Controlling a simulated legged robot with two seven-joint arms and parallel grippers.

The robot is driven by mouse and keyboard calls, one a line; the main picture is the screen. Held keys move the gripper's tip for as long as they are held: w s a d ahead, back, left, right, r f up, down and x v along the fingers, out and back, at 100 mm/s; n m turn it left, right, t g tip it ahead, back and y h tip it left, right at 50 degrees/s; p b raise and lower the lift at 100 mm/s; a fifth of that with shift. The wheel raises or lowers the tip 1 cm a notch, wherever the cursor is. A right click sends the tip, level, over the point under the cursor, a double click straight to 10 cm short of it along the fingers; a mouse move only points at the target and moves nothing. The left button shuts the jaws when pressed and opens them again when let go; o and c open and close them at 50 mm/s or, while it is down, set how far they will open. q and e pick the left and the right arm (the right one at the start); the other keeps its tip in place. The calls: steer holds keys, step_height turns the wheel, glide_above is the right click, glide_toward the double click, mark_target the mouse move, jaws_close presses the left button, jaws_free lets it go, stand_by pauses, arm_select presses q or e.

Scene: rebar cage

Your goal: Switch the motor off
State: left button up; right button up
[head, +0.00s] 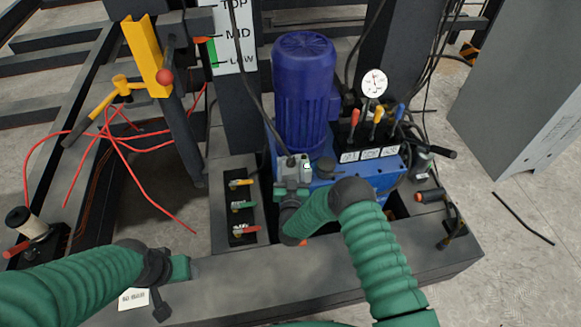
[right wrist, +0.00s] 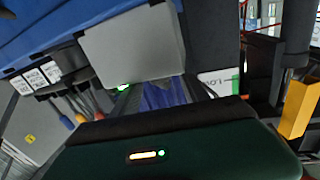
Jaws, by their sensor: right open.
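The blue motor (head: 305,95) stands upright on the blue hydraulic unit. A small pale grey box (head: 292,166) sits at the motor's foot, with a black cable running up from it. In the right wrist view a plain grey box face (right wrist: 140,45) fills the upper middle, with a small green light at its lower edge. My right gripper (head: 292,184) is right in front of the box; it is open and empty, and I cannot tell if it touches. Its dark fingers (right wrist: 162,93) show below the box. My left arm's end (head: 178,268) is low on the left; its fingers cannot be made out.
Red, yellow and blue levers (head: 377,122) and a gauge (head: 374,83) stand right of the motor. A valve panel (head: 241,208) lies to its left. A hammer (head: 97,110), red wires (head: 115,150) and a wire spool (head: 27,222) are at left. A grey cabinet (head: 525,95) stands at right.

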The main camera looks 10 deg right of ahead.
steer(key=shift+w+d, duration=0.25)
steer(key=shift+w, duration=0.5)
steer(key=shift+a, duration=0.1)
steer(key=shift+c, duration=0.2)
steer(key=shift+c, duration=1.3)
jaws_close()
